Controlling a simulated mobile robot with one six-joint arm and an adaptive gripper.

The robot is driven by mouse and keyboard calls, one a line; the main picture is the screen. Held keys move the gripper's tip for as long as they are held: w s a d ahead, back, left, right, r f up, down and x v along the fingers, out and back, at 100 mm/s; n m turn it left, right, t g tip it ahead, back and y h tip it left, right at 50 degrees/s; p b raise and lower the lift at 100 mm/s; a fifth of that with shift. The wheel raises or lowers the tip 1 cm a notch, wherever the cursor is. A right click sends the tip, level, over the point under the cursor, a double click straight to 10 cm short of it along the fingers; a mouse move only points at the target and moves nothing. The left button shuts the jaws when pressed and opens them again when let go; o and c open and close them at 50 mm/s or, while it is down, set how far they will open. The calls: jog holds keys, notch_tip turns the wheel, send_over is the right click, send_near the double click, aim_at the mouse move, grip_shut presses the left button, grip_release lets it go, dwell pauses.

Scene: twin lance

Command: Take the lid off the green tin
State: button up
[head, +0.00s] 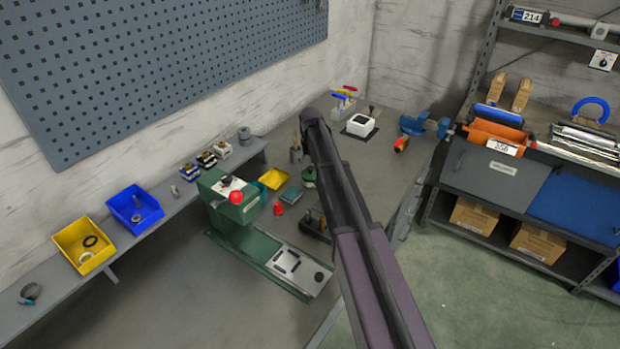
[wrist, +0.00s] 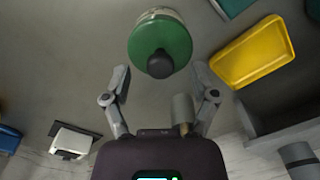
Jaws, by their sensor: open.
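The green tin (wrist: 152,14) is at the top middle of the wrist view, with its round green lid (wrist: 150,38) and black knob (wrist: 161,64) facing the camera. The lid sits on the tin. My gripper (wrist: 160,72) is open and empty, its two fingers apart on either side of the knob in the picture. I cannot tell how far the fingertips are from the lid. In the head view the green tin (head: 308,179) shows on the bench, partly hidden by my arm, and the fingers are not clear there.
A yellow tray (wrist: 252,51) lies close to the tin. A grey cylinder (wrist: 183,108) stands near the right finger in the wrist view. A green press (head: 233,200), a red piece (head: 278,209) and a white box device (head: 360,125) also stand on the bench.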

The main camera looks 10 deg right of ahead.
jog(key=shift+f+b, duration=0.45)
jog(key=shift+f, duration=0.25)
grip_shut()
